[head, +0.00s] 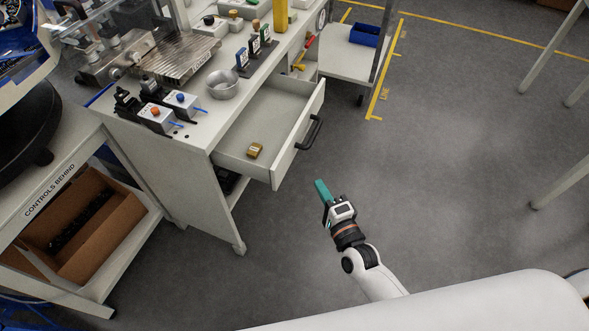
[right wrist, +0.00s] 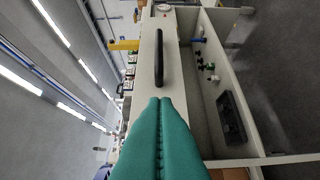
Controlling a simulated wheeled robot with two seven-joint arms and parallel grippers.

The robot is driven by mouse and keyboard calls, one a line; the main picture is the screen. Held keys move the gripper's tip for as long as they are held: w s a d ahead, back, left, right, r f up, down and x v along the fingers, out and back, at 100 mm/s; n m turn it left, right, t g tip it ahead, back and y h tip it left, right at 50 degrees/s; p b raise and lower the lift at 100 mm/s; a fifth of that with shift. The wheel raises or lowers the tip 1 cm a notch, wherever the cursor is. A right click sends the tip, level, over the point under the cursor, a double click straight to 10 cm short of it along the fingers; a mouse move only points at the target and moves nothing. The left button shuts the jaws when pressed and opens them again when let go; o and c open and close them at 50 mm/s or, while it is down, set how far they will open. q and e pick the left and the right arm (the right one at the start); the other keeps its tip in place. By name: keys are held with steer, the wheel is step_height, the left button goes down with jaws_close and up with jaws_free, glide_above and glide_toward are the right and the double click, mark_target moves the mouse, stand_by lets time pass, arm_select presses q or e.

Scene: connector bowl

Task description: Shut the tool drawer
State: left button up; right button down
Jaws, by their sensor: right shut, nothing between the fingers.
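The tool drawer (head: 278,171) is pulled out of the white workbench, open, with a small brass-coloured block (head: 255,150) lying inside. Its front carries a black bar handle (head: 309,132), which also shows in the right wrist view (right wrist: 159,57). My right gripper (head: 321,188) has teal fingers and is below the handle in the head view, apart from the drawer front. In the right wrist view its fingers (right wrist: 160,101) are pressed together with nothing between them, pointing toward the drawer front. My left gripper is not in view.
The bench top (head: 205,130) holds a metal bowl (head: 222,84), switch boxes and a metal fixture. A side table with a cardboard box (head: 85,225) on its lower shelf stands at left. A cart with a blue bin (head: 365,35) stands behind.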

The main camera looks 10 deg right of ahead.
glide_toward(290, 155)
steer(key=w+d, duration=0.3)
steer(key=w+a, duration=0.2)
steer(key=a, duration=0.1)
steer(key=shift+w+a, duration=0.1)
steer(key=shift+w, duration=0.15)
steer(key=shift+w+a+f, duration=0.1)
steer(key=shift+w+a, duration=0.15)
steer(key=shift+a, duration=0.1)
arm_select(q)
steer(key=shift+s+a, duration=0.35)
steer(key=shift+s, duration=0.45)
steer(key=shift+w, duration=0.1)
